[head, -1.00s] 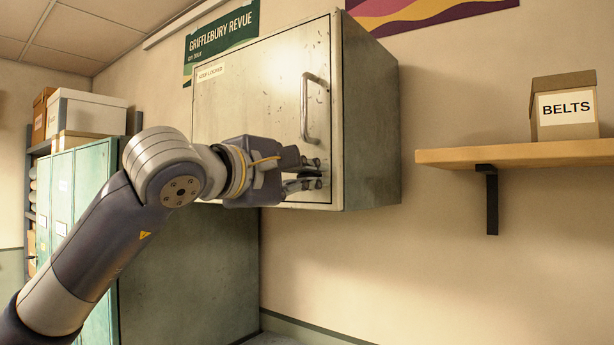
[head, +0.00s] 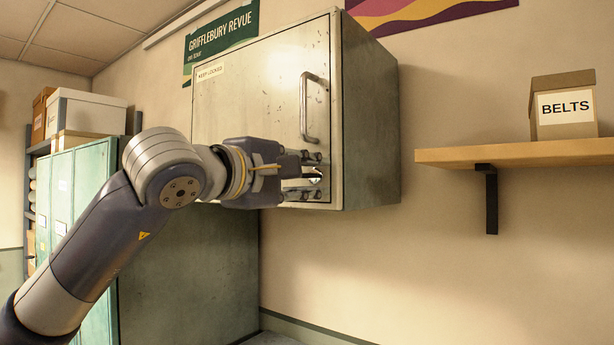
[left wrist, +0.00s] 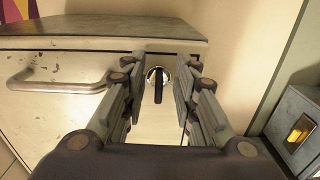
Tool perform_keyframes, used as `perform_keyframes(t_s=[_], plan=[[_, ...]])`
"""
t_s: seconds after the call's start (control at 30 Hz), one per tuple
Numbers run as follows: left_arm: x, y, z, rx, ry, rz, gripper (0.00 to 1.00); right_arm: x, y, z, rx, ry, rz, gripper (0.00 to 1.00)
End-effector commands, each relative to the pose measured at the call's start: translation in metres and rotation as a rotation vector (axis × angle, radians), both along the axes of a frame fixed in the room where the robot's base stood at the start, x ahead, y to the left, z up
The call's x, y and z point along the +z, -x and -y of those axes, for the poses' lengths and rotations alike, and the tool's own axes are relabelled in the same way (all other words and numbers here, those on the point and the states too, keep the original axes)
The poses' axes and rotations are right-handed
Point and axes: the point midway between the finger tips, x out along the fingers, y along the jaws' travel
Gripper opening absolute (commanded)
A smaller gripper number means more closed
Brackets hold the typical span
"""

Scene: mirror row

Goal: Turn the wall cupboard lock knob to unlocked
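The wall cupboard (head: 262,105) hangs on the wall with its door shut and a "keep locked" label at its upper left. The lock knob (left wrist: 158,78) is a round silver disc with a dark bar, low on the door below the handle. In the left wrist view the bar stands upright, roughly in line with the finger pads. My left gripper (head: 314,174) is open at the knob, one finger above and one below in the head view. The wrist view shows gaps on both sides of the knob, with no clear contact. My right gripper is out of view.
The bar handle (head: 312,108) is just above the upper finger. A wooden shelf (head: 520,154) with a "BELTS" box (head: 564,106) is on the right wall. Green lockers (head: 88,190) stand at left. The space between cupboard and shelf is free.

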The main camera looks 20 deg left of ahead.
Motion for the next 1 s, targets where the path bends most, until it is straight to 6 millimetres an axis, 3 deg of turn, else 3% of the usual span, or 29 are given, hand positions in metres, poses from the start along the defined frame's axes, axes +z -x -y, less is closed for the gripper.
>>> perform_keyframes(t_s=[0.37, 0.8, 1.0], plan=[[0.001, 0.010, -0.004, 0.001, 0.002, 0.002, 0.28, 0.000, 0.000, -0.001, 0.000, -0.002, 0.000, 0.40], [0.001, 0.091, -0.034, 0.002, 0.000, 0.003, 0.28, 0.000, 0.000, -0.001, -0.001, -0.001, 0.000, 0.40], [0.000, 0.110, -0.040, 0.000, 0.001, 0.000, 0.28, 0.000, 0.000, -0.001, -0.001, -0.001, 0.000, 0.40]])
